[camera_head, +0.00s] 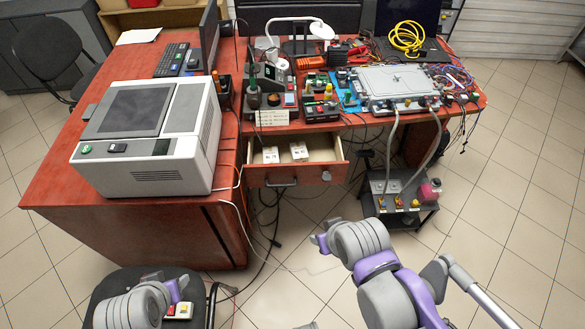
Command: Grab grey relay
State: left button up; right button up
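I cannot clearly pick out a grey relay. Two small pale blocks with dark marks, a left one (270,154) and a right one (299,151), sit in the open drawer (325,174) under the desk; they are too small to identify. My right gripper (319,242) is in front of and below the drawer, apart from it, over the floor. My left gripper (181,288) is at the lower left, above a dark seat carrying small red, yellow and pale items (178,311). The fingers of both are too small or hidden to show their opening.
The red desk (60,190) carries a large pale machine (150,138) and, at the back, cluttered electronics with a flat metal plate (392,82). A small dark cart (398,198) stands right of the drawer. Cables hang below the desk. Tiled floor is open at right.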

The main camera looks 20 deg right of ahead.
aim_at(463, 99)
jog(key=z, duration=1.9)
jog(key=i+l, duration=0.2)
jog(key=i, duration=0.3)
jog(key=i+l, duration=0.25)
jog(key=i, duration=0.2)
jog(key=i+l, duration=0.2)
jog(key=i, duration=0.3)
jog(key=i+l, duration=0.25)
jog(key=i, duration=0.2)
jog(key=i+u, duration=0.1)
jog(key=u, duration=0.4)
jog(key=l+u, duration=0.1)
jog(key=u, duration=0.4)
jog(key=i+l+u, duration=0.15)
jog(key=u, duration=0.3)
